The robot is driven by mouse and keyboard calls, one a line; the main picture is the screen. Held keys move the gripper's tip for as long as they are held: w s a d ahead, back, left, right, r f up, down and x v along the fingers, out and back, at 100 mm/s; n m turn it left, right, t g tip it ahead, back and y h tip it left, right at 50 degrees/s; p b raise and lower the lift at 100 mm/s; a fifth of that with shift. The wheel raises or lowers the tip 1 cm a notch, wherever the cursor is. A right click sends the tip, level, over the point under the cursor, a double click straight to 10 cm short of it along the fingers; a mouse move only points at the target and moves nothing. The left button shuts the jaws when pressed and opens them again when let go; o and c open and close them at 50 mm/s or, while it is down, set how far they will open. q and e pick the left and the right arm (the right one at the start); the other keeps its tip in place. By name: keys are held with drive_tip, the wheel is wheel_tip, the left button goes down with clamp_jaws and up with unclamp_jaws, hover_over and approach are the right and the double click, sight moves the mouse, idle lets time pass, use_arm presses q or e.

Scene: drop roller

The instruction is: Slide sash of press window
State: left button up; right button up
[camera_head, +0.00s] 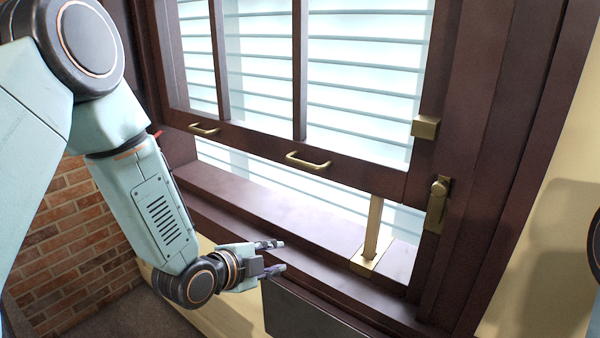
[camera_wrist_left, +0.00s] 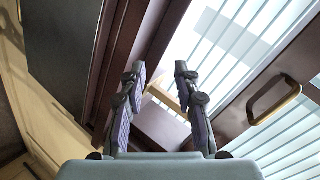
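The window sash (camera_head: 260,150) has a dark brown frame with two brass pull handles on its bottom rail, a left one (camera_head: 203,130) and a right one (camera_head: 308,162). The sash is raised, with a gap between its bottom rail and the sill (camera_head: 290,217). A brass upright prop (camera_head: 374,228) stands on the sill under the rail's right part. My left gripper (camera_head: 275,256) is open and empty, in front of and below the sash. The left wrist view shows its spread fingers (camera_wrist_left: 160,95) and a brass handle (camera_wrist_left: 273,99) to their right. My right gripper is not seen.
A brass latch (camera_head: 437,204) and a brass block (camera_head: 425,127) sit on the right jamb. A dark panel (camera_head: 310,312) hangs below the sill. A brick wall (camera_head: 75,235) is at the lower left. Pale slats show behind the window.

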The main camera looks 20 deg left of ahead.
use_arm(q)
drive_tip(key=w+r+m+t+p, duration=0.2)
drive_tip(key=w+r+m+p, duration=0.1)
drive_tip(key=r, duration=0.9)
drive_tip(key=m+t+h+p, duration=0.1)
drive_tip(key=m+h+p, duration=0.1)
drive_tip(key=m, duration=0.1)
approach(300, 164)
drive_tip(key=x, duration=0.9)
drive_tip(key=shift+s+d+r, duration=0.15)
drive_tip(key=shift+s+d, duration=0.05)
drive_tip(key=shift+d, duration=0.2)
drive_tip(key=shift+w, duration=0.4)
drive_tip(key=shift+w+a+f+p, duration=0.2)
drive_tip(key=shift+w+f+p, duration=0.1)
drive_tip(key=shift+w, duration=0.2)
drive_tip(key=shift+d, duration=0.35)
drive_tip(key=shift+c, duration=0.4)
drive_tip(key=shift+r, duration=0.1)
drive_tip(key=shift+c, duration=0.7)
drive_tip(key=shift+a, duration=0.25)
clamp_jaws()
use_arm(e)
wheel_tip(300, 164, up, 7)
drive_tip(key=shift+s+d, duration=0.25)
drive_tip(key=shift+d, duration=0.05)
